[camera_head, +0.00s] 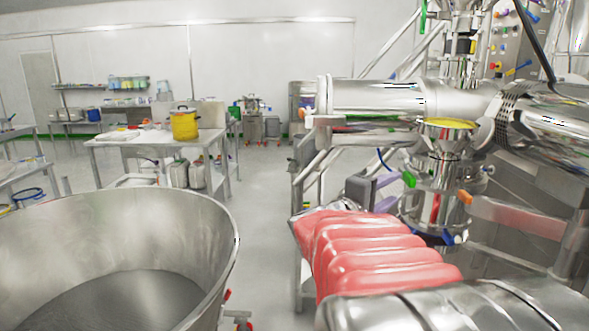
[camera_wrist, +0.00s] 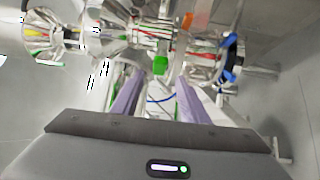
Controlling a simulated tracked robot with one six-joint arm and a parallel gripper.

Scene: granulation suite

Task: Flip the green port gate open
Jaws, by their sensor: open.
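The green port gate shows as a small green tab (camera_head: 409,179) on the left side of the shiny steel port body (camera_head: 432,205). In the wrist view the green tab (camera_wrist: 160,65) is just beyond and between my fingers. My gripper (camera_head: 393,191) has a dark grey body and purple fingers, and it points right towards the tab. In the wrist view my gripper (camera_wrist: 158,88) is open, with nothing between the fingertips. I cannot tell whether either finger touches the tab. The gate's hinge is not clear in either view.
An orange handle (camera_head: 464,197) and a blue handle (camera_head: 447,238) sit on the same port body. Steel pipework (camera_head: 375,98) hangs above. A large steel bowl (camera_head: 215,215) stands at lower left. A table with a yellow pot (camera_head: 184,124) is farther back, with open floor between.

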